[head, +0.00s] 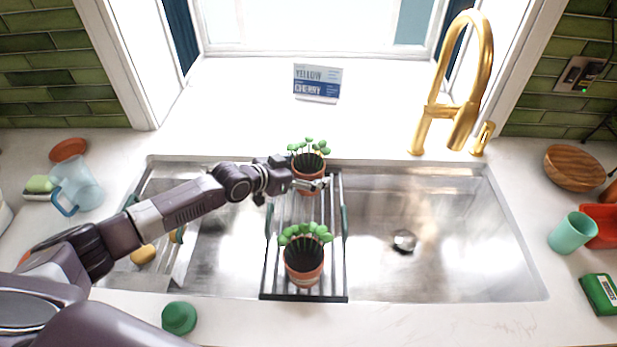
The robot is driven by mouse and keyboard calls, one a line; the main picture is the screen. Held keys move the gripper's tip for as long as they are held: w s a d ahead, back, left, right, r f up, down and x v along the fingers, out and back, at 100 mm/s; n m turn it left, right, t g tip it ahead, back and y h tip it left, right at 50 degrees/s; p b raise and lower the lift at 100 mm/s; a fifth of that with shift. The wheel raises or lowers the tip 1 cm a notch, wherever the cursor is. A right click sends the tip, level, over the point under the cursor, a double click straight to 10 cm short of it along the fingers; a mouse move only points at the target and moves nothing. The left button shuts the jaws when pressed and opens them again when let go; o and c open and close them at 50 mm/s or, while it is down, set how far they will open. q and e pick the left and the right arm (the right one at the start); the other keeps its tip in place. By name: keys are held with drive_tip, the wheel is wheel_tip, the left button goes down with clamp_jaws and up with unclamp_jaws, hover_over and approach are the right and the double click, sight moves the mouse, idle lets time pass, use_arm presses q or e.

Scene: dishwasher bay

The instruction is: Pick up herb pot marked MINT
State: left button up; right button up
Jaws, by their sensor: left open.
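Two terracotta herb pots with round green leaves stand upright on the dark slatted rack (305,298) across the sink. The far pot (311,164) is near the rack's back end, and the near pot (303,270) is towards its front. I cannot read a MINT mark on either pot. My left gripper (310,185) reaches in from the left, with its open fingers at the front left of the far pot. They overlap its lower part in the picture, and I cannot tell whether they touch it. My right gripper is not in view.
The gold faucet (467,120) rises behind the sink at right. A card sign (317,83) stands on the back ledge. A blue-handled jug (77,186) is on the left counter; a teal cup (572,233) and wooden bowl (573,168) are on the right. The right basin is mostly empty.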

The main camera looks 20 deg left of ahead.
use_arm(q)
drive_tip(key=shift+c, duration=0.6)
drive_tip(key=c, duration=1.5)
drive_tip(key=shift+r, duration=0.1)
